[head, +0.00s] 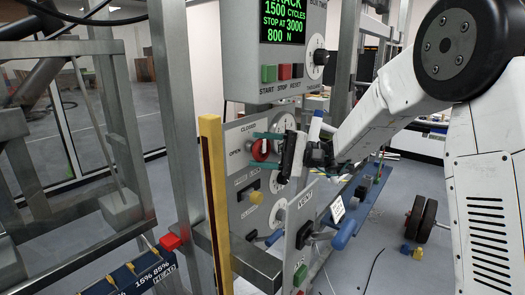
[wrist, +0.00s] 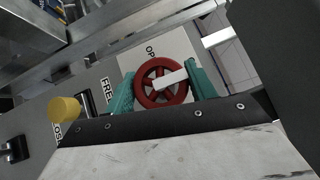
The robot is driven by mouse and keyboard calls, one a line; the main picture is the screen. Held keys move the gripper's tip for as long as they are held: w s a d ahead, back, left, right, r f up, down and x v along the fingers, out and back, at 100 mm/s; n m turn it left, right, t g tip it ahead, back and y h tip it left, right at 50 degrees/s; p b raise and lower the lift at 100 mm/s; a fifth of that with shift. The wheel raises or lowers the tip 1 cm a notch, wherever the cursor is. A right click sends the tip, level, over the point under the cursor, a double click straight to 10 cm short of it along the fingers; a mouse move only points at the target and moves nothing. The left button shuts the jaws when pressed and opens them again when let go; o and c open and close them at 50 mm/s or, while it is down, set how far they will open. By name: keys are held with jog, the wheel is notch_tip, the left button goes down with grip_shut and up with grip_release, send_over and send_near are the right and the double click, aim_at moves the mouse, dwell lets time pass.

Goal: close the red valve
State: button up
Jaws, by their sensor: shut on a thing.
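In the wrist view my gripper (wrist: 165,88) holds the wheel between the fingertips. Part of the wheel is hidden by the fingers in the head view.
A yellow knob (head: 256,197) sits below the valve, and it shows in the wrist view (wrist: 64,108). A control box (head: 290,55) with green and red buttons hangs above. A yellow post (head: 214,200) and a metal upright (head: 176,110) stand left. A blue handle (head: 344,234) sticks out lower right.

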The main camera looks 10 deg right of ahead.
jog(key=o, duration=1)
jog(key=shift+d, duration=0.1)
jog(key=d, duration=0.5)
jog(key=d+f, duration=0.1)
jog(key=d, duration=0.1)
jog(key=shift+d+f, duration=0.1)
jog(key=shift+d, duration=0.2)
